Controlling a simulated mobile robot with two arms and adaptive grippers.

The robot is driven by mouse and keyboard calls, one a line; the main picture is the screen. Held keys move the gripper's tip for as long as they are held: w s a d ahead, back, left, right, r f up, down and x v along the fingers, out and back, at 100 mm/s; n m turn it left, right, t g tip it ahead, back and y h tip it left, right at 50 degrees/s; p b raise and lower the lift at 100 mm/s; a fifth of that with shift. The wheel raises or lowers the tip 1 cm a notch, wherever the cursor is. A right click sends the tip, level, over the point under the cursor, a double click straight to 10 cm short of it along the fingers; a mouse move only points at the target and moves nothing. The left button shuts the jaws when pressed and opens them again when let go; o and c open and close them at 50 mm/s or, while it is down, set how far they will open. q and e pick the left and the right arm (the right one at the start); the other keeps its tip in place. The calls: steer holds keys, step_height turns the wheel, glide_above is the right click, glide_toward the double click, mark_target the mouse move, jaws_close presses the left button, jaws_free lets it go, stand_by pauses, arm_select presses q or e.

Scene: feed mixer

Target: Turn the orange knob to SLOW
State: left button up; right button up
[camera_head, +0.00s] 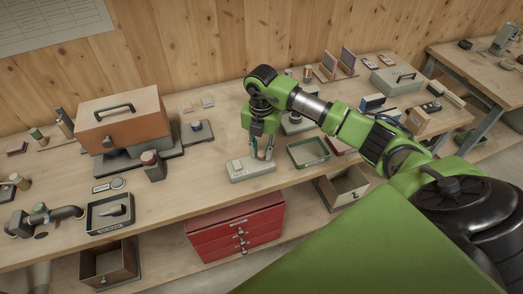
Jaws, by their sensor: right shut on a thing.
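My right gripper (262,153) points down over a low pale grey control box (250,174) near the middle of the bench. Its fingers are shut on a small orange knob at the right part of the box. The fingers hide most of the knob, so its angle cannot be read. A small reddish patch shows on the left part of the box. Any SLOW marking is too small to read. My left gripper is not in view.
A green tray (308,152) lies just right of the control box. An orange box with a black handle (120,118) and a dark red-topped block (153,166) stand to the left. A red drawer unit (236,228) is below the bench. Bench space left of the control box is clear.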

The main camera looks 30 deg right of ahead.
mark_target(261, 153)
steer(key=m, duration=0.5)
steer(key=shift+w+r+m, duration=0.1)
steer(key=shift+m, duration=0.6)
steer(key=o, duration=1.1)
steer(key=shift+r, duration=0.15)
step_height(261, 153, up, 12)
steer(key=shift+f, duration=0.25)
